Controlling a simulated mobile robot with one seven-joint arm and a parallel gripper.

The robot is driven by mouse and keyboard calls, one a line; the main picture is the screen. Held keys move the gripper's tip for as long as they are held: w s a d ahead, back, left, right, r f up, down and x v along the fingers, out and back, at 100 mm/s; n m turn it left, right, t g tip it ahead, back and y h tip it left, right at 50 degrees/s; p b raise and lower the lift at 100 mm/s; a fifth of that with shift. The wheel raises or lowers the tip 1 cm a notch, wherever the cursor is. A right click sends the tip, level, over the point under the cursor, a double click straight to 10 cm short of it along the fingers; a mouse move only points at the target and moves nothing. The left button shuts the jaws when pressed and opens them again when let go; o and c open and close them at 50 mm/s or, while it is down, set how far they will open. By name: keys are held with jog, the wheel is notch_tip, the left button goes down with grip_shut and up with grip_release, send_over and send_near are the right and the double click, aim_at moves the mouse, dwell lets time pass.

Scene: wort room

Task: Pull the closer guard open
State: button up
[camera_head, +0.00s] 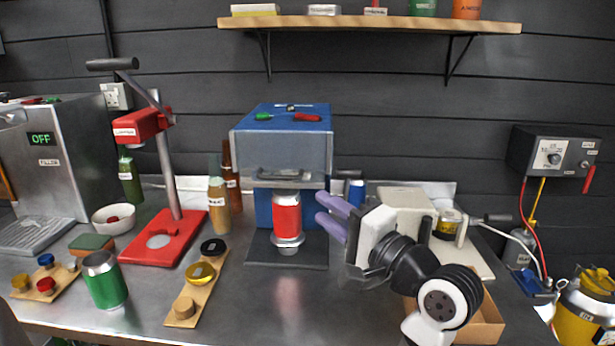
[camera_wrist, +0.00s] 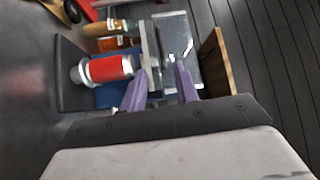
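The closer is a blue machine (camera_head: 300,113) at the middle of the bench. Its guard (camera_head: 256,150), a grey see-through cover, is down over the front, with a bar handle (camera_head: 283,176) along its lower part. A red can (camera_head: 287,216) stands on the closer's pedestal below the guard; it also shows in the wrist view (camera_wrist: 107,68). My gripper (camera_head: 323,207) is at the right of the closer, near the handle's right end. In the wrist view, its purple fingers (camera_wrist: 160,72) are apart, with a pale bar seen between them; I cannot tell whether they touch it.
Brown and tan bottles (camera_head: 218,200) stand left of the closer, beside a red press (camera_head: 163,235). A green can (camera_head: 104,280) and a wooden lid board (camera_head: 190,306) are at the front left.

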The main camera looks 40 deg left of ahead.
aim_at(279, 179)
jog(key=p+x, duration=0.3)
jog(key=x, duration=1)
jog(key=shift+a, duration=0.35)
jog(key=shift+c, duration=0.3)
grip_shut()
